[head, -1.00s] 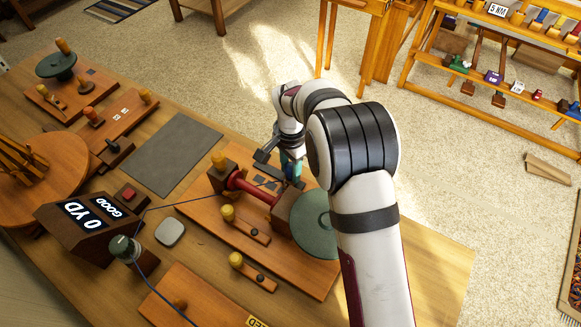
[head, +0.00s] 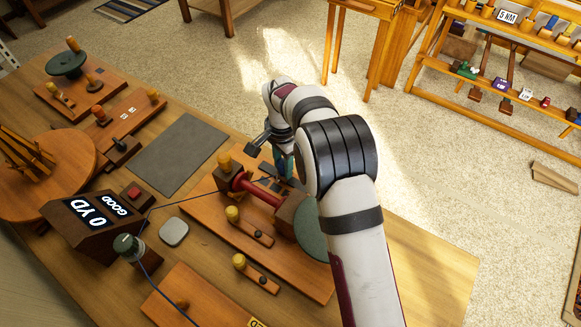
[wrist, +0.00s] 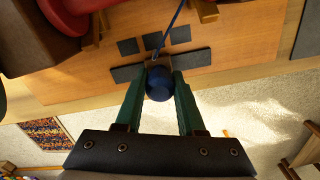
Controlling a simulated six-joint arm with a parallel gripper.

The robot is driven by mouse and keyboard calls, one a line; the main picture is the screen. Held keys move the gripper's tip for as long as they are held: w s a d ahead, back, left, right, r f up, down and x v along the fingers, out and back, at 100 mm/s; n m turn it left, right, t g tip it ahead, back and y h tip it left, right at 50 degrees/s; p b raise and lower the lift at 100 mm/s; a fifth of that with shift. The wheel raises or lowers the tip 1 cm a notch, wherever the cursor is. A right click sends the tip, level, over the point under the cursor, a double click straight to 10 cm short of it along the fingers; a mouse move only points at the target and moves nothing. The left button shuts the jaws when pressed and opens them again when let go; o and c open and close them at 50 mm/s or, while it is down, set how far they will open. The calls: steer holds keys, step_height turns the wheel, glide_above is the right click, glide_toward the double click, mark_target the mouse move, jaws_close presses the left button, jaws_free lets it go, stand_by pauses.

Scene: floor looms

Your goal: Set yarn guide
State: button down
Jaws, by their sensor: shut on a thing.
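My gripper (wrist: 161,80) has its green fingers closed on the sides of a round blue knob (wrist: 159,88), which I take to be the yarn guide. The knob sits over a dark rail (wrist: 198,60) at the edge of a wooden board (wrist: 90,77). Three dark square pads (wrist: 153,41) lie beside the rail. Blue yarn (wrist: 174,25) runs from the knob across the board. In the head view my gripper (head: 284,170) is beyond the red spool (head: 258,190), low at the board's far edge; the knob is hidden there. I cannot tell whether the guide touches the rail.
Around the winder are a dark green wheel (head: 311,236), a display reading 0 YD GOOD (head: 92,213) and a yarn tensioner (head: 128,247). A grey mat (head: 178,155) lies bare to the left. The bench's right end (head: 430,270) is clear.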

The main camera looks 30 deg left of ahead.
steer(key=c, duration=0.5)
jaws_free()
steer(key=shift+r, duration=0.15)
step_height(320, 180, up, 16)
steer(key=shift+f, duration=0.2)
steer(key=shift+d, duration=0.1)
